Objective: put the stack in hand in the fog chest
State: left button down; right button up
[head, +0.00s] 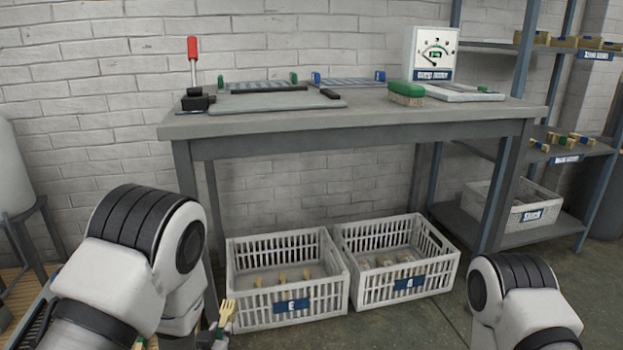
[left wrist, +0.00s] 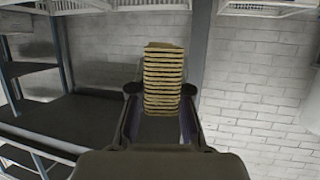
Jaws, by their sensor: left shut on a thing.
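My left gripper (left wrist: 160,90) is shut on a stack of thin, pale wooden pieces (left wrist: 164,75), layered between its two fingers in the left wrist view. In the head view the left gripper (head: 214,337) is low and mostly hidden behind my own arm. A yellowish forked end of a wooden piece (head: 227,311) shows beside it, in front of the left crate. I cannot pick out the fog chest for sure in either view. My right gripper is out of view; only part of that arm shows at the lower right.
A grey workbench (head: 360,122) stands ahead. Under it are a white crate marked E (head: 291,305) and another crate (head: 407,283), both with small wooden pieces inside. A shelf rack (head: 560,228) stands right. A pale tank (head: 12,170) on legs stands left.

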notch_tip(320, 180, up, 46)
jog(key=p, duration=4.4)
